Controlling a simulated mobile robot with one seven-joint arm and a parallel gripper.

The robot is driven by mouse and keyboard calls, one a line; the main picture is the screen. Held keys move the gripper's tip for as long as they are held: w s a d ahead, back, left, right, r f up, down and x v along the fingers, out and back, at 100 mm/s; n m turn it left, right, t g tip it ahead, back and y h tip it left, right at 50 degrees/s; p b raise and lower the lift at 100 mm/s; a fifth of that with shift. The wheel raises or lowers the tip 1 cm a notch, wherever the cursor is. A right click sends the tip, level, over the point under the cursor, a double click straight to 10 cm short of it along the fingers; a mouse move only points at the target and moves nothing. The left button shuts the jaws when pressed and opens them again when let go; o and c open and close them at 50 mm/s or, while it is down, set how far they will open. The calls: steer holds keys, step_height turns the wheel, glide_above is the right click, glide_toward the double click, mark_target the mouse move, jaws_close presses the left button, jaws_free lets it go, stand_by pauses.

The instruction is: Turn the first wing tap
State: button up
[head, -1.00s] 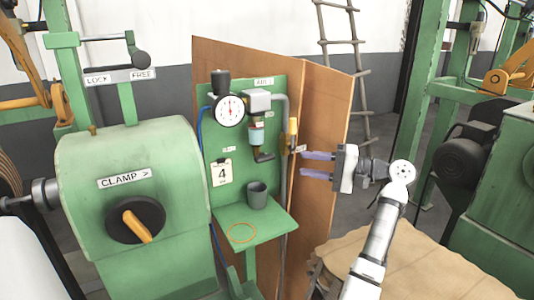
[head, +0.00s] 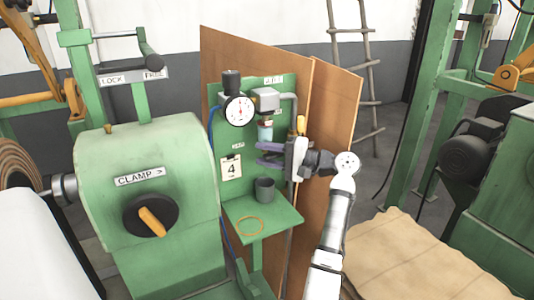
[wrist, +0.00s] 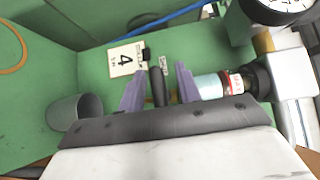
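My gripper (head: 258,155) is at the green panel (head: 222,135), reaching in from the right. Its two purple fingers are apart, one above the other in the head view. In the wrist view the gripper (wrist: 158,70) has a dark rod-like part (wrist: 158,88) between its fingers, with gaps on both sides. This part sits below the clear bowl (head: 265,131) of the pipe fitting; the bowl also shows in the wrist view (wrist: 200,87). A yellow handle (head: 301,124) stands on the pipe just above my gripper. I cannot tell which part is the first wing tap.
A round gauge (head: 239,110) is above, left of the bowl. A card marked 4 (head: 231,168) hangs on the panel. A grey cup (head: 264,190) and an orange ring (head: 250,226) are on the green shelf (head: 280,216). A green clamp housing (head: 150,165) stands left.

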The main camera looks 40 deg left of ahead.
steer(key=shift+c, duration=0.4)
jaws_close()
steer(key=shift+n, duration=0.3)
steer(key=n+h, duration=0.1)
steer(key=n+t+h, duration=0.1)
steer(key=shift+d+f+t+h, duration=0.1)
steer(key=shift+f+t+h, duration=0.1)
steer(key=shift+t+h, duration=0.1)
steer(key=n+t+h, duration=0.2)
steer(key=shift+w+f+n+t, duration=0.15)
steer(key=shift+f+n+t, duration=0.05)
steer(key=shift+n+t, duration=0.1)
steer(key=n+t+h, duration=0.2)
steer(key=t, duration=0.1)
steer(key=shift+w+d+f, duration=0.1)
steer(key=shift+w+f, duration=0.05)
steer(key=shift+w, duration=0.05)
steer(key=shift+w+d+f+n+t+h, duration=0.15)
steer(key=shift+n+t+h, duration=0.3)
steer(key=shift+t, duration=0.3)
steer(key=shift+w+a+r+n+t+h, duration=0.1)
steer(key=shift+n+t+h, duration=0.3)
steer(key=shift+t, duration=0.35)
